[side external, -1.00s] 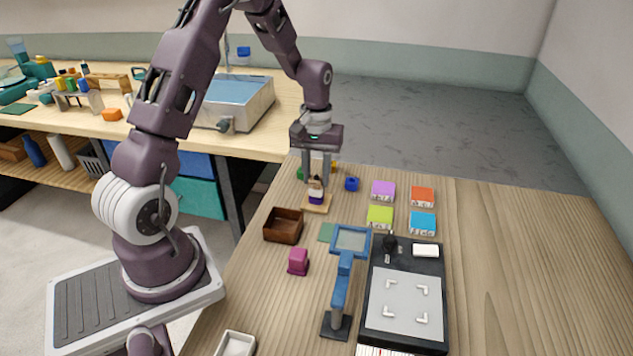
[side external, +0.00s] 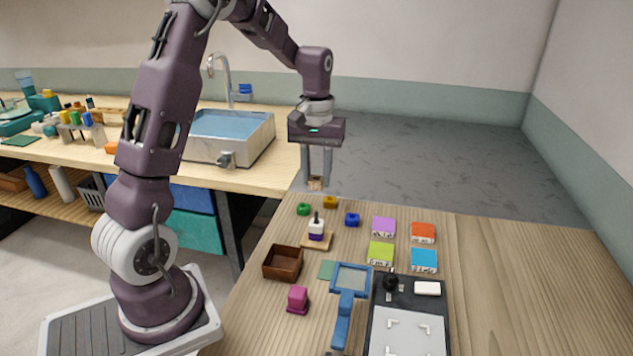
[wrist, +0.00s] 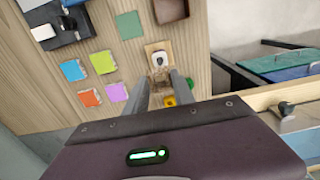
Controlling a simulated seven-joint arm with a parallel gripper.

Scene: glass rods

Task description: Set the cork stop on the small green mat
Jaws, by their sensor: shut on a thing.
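My gripper (side external: 316,182) is shut on the tan cork stop (side external: 315,184) and holds it in the air above the peg stand (side external: 317,241). In the wrist view the cork stop (wrist: 159,75) shows between the fingertips. The stand has a wooden base and a dark upright peg carrying a white ring (side external: 316,224) and a purple ring (side external: 316,236). The small green mat (side external: 326,270) lies flat in front of the stand; the blue-framed magnifier partly covers it in the side view. The mat (wrist: 129,25) shows bare in the wrist view.
A blue-framed magnifier (side external: 351,279) stands beside the mat. A brown open box (side external: 283,263) is left of it, a magenta block (side external: 297,299) in front. Small green, yellow and blue pieces lie behind the stand; coloured blocks (side external: 384,227) and a black board (side external: 408,312) lie right.

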